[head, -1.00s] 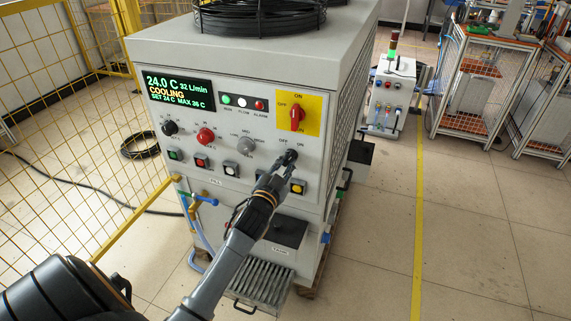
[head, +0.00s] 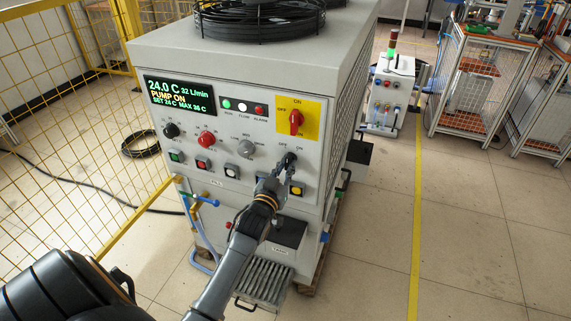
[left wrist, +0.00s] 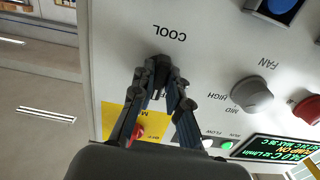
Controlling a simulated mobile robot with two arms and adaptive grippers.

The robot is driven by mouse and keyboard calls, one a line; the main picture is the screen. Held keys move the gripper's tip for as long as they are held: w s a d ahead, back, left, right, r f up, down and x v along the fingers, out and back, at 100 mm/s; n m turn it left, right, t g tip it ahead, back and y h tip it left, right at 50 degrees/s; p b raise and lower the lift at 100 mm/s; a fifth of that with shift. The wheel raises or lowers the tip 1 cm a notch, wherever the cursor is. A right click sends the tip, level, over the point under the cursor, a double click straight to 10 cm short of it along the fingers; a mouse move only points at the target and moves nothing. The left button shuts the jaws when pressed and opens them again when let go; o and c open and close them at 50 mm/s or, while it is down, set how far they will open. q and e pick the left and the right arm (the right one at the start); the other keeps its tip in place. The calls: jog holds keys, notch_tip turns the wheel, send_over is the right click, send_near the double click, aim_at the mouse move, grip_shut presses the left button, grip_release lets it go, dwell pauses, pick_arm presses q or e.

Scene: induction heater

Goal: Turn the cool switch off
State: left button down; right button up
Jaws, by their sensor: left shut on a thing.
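The cool switch (head: 290,157) is a small black knob on the chiller's front panel, below the red main switch, with OFF and ON marked above it. My left gripper (head: 284,170) is at this knob with its fingers closed around it. In the left wrist view the fingertips (left wrist: 161,75) grip the black knob right beside the upside-down COOL label, and they hide most of it. The exact angle of the knob is hard to tell. The display (head: 180,95) reads 24.0 C, 32 L/min and PUMP ON. My right gripper is not in view.
The fan knob (head: 247,148), a red knob (head: 206,137) and a row of square buttons, including a yellow one (head: 297,188), sit close by. The red main switch (head: 296,121) is just above.

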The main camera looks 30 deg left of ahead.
pick_arm(q)
jog(key=shift+n+p, duration=0.45)
jog(key=shift+n, duration=0.65)
jog(key=shift+r, duration=0.1)
jog(key=c, duration=1.3)
grip_release()
jog(key=shift+w, duration=0.1)
jog(key=v, duration=1.2)
